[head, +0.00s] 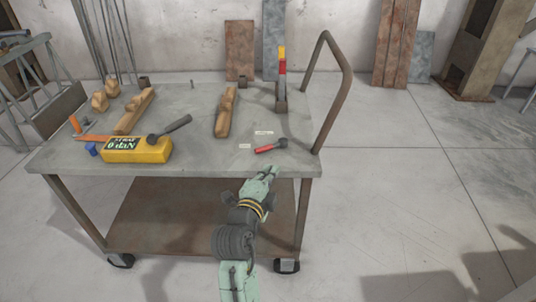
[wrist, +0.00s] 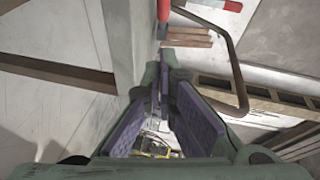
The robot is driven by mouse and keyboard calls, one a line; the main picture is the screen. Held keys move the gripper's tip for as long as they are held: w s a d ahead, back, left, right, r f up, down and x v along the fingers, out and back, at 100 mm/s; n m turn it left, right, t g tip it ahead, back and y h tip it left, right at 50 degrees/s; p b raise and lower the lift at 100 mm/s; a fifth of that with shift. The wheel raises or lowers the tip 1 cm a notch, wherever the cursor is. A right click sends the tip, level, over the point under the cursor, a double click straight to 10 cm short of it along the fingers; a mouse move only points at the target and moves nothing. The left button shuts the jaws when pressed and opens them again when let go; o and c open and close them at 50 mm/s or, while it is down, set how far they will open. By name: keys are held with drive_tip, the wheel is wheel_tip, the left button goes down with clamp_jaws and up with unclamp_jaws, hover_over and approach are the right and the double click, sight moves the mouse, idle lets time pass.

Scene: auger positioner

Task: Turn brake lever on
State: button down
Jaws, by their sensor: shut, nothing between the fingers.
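The brake lever (head: 270,147) has a red handle and a dark pivot end. It lies on the tabletop near the front right edge, with its red end pointing left. Two small white labels (head: 263,133) are beside it. My gripper (head: 270,170) is just in front of and below the lever, at the table's front edge, apart from it. In the wrist view my gripper (wrist: 165,68) has its fingers together with nothing between them. A red piece (wrist: 163,9), likely the lever's handle, shows at the top, beyond the fingertips.
The grey cart table (head: 195,125) has a bent metal handle (head: 348,85) on its right. A yellow device with a display (head: 135,150), wooden pieces (head: 226,115) and a red-and-yellow upright post (head: 282,75) stand on it. The floor to the right is clear.

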sight(268, 158)
drive_tip(key=w, duration=0.2)
drive_tip(key=w+p, duration=0.1)
drive_tip(key=w, duration=0.1)
drive_tip(key=w+f+p, duration=0.1)
drive_tip(key=w, duration=0.1)
drive_tip(key=shift+w+a, duration=0.1)
drive_tip(key=shift+w, duration=0.3)
drive_tip(key=shift+w+a+f, duration=0.2)
drive_tip(key=shift+w, duration=0.15)
